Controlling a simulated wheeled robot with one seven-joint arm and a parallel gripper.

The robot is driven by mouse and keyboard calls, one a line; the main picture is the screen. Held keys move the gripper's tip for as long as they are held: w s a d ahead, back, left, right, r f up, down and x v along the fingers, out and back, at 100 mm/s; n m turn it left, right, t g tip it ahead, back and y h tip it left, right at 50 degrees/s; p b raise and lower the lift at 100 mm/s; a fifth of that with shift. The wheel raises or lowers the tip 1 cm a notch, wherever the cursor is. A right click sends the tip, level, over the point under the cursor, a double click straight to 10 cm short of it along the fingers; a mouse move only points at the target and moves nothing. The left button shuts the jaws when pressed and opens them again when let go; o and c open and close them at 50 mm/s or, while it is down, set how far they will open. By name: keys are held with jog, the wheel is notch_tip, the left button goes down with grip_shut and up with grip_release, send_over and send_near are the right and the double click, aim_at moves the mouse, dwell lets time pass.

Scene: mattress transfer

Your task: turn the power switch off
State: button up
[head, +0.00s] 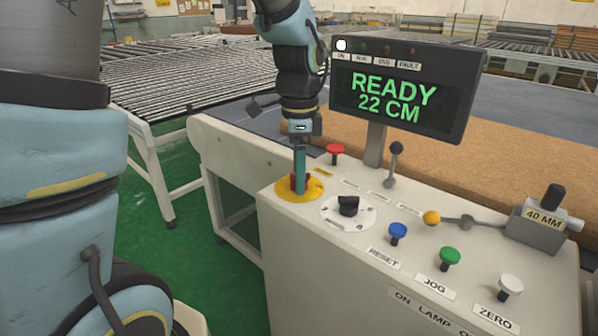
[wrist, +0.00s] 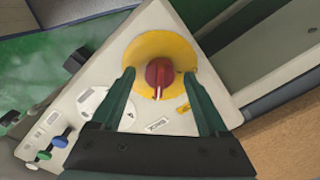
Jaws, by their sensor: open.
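The power switch is a red rotary knob (wrist: 159,75) on a round yellow plate (wrist: 140,50) at the corner of the control panel. In the head view the red knob (head: 294,181) is partly hidden by my fingers, and its yellow plate (head: 287,192) shows around it. My gripper (wrist: 160,86) is open, pointing down, with one green finger on each side of the knob. I cannot tell whether the fingers touch it. The white mark on the knob points toward the bottom of the wrist view. The display (head: 400,93) reads READY 22 CM, and its ON lamp (head: 341,45) is lit white.
Beside the switch are a black selector knob (head: 348,206), a red mushroom button (head: 335,151) and a lever (head: 393,160). Blue (head: 398,232), green (head: 449,256) and white (head: 510,286) buttons line the panel front. A brown mattress (head: 520,160) lies behind.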

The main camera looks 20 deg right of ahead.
jog(key=shift+f, duration=0.25)
grip_shut()
dwell(0.5)
